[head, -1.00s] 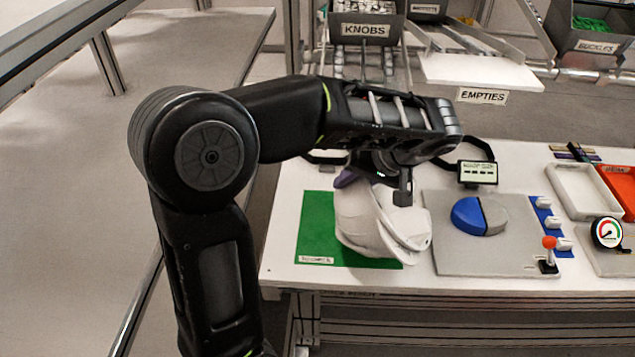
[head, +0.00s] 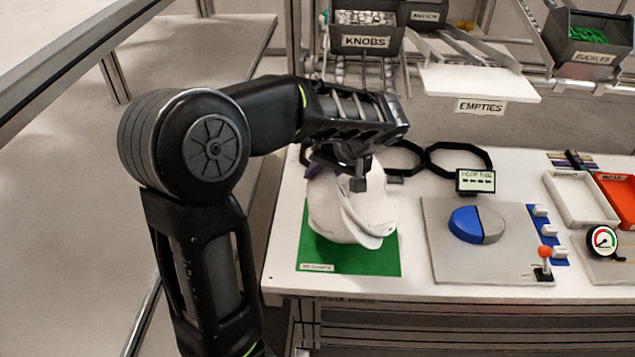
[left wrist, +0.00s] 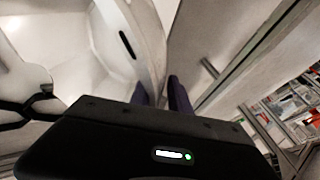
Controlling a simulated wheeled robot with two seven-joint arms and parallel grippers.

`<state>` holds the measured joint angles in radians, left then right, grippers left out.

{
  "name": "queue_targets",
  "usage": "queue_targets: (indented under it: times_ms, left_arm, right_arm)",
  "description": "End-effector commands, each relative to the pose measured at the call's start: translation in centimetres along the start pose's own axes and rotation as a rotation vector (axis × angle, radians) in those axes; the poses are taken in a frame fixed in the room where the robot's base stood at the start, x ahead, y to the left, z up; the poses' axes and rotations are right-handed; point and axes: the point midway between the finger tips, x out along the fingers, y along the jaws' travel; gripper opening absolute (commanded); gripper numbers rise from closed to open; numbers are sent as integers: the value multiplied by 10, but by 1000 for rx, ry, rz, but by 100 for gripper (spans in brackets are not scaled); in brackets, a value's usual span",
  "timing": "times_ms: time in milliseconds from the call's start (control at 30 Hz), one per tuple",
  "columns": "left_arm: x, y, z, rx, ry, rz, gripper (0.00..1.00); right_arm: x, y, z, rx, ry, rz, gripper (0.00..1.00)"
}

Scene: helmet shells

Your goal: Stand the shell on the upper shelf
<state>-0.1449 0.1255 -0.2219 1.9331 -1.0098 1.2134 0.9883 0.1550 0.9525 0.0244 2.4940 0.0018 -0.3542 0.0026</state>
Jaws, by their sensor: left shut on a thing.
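The white helmet shell (head: 350,212) is over the green mat (head: 375,262) on the bench in the head view. My left gripper (head: 318,172) is shut on the shell at its upper left edge, with the arm reaching over it. The shell is tilted; a gap between it and the mat is hard to judge. In the left wrist view the purple fingers (left wrist: 162,92) pinch the rim of the shell (left wrist: 105,45), which fills the left. A white shelf (head: 480,83) labelled EMPTIES is above the back of the bench. My right gripper is out of view.
A grey plate with a blue-grey disc (head: 477,224) and a red-knobbed lever (head: 545,262) lie to the right. The KNOBS bin (head: 366,40) hangs left of the shelf, which looks bare.

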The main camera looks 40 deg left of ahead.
Motion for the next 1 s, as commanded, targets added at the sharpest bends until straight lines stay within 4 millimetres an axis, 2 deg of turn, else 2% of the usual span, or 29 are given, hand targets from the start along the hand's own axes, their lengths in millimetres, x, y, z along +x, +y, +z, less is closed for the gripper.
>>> queue_targets:
  times_ms: [67, 467, 900, 933, 1000]
  left_arm:
    - [2, -6, -4, -2, 0, -1, 0]
    - [30, 11, 8, 1, 0, -1, 0]
    - [35, 14, 10, -1, 2, 0, 0]
    - [34, 14, 10, 0, 0, 0, 25]
    - [34, 13, 10, 0, 0, 0, 31]
  right_arm:
    - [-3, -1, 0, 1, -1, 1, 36]
    - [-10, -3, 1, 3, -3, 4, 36]
    - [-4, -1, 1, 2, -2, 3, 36]
    - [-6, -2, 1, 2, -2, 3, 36]
    - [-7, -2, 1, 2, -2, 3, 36]
